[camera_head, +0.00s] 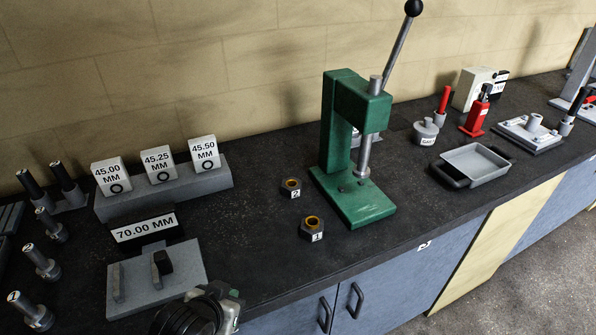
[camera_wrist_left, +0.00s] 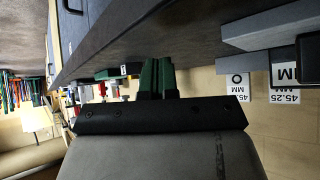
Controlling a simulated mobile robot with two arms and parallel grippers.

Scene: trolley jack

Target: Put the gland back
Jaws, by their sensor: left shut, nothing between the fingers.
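Two dark hex nut-like parts with brass-coloured bores lie on the bench left of the green press: part 2 (camera_head: 291,188) and part 1 (camera_head: 312,228). Labels do not tell which is the gland. My left gripper (camera_head: 222,305) is at the bottom edge of the head view, in front of the bench, shut and empty, apart from both parts. My right gripper is not in view.
At left are a grey rack (camera_head: 215,178) with size blocks, a 70.00 MM sign (camera_head: 145,228) and a grey fixture (camera_head: 185,277). A grey tray (camera_head: 478,160) lies at right. Bench before the press is clear.

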